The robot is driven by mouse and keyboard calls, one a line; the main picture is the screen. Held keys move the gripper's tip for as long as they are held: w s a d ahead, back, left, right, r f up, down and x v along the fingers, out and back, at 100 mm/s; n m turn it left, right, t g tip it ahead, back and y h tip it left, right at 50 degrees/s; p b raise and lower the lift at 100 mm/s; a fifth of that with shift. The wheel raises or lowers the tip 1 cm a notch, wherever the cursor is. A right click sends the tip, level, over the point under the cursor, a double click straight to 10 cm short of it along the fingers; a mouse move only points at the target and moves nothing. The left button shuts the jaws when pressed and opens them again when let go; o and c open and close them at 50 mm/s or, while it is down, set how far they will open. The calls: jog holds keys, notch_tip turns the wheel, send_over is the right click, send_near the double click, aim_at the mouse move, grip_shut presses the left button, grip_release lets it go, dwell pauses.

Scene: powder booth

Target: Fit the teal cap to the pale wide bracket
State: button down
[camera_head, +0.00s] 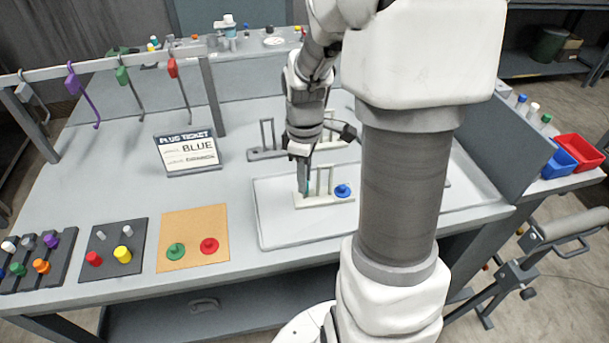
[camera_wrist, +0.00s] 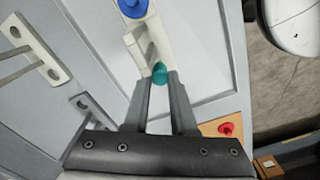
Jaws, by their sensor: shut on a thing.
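The pale wide bracket (camera_head: 314,201) lies on the white tray and has two upright posts. A blue cap (camera_head: 342,190) sits at its right end. My gripper (camera_head: 304,180) is over the bracket's left end, pointing down. In the wrist view the fingers are shut on the teal cap (camera_wrist: 159,76), close to the end of the pale bracket (camera_wrist: 152,28). The blue cap (camera_wrist: 132,7) shows at the top of that view. I cannot tell whether the teal cap touches the bracket, as the fingers hide its lower part.
The white tray (camera_head: 273,232) has free room to the left. A grey bracket (camera_head: 266,154) stands behind it. A tan mat (camera_head: 193,258) with green and red caps and a dark board (camera_head: 100,237) with plugs lie at the left.

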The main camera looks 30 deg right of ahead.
jog(key=shift+f+b, duration=0.55)
jog(key=shift+f, duration=0.3)
jog(key=c, duration=0.7)
grip_release()
jog(key=shift+o, duration=0.2)
jog(key=shift+r, duration=0.1)
notch_tip(320, 180, up, 17)
jog(key=p, duration=0.2)
jog(key=shift+r+p, duration=0.15)
jog(key=shift+p, duration=0.2)
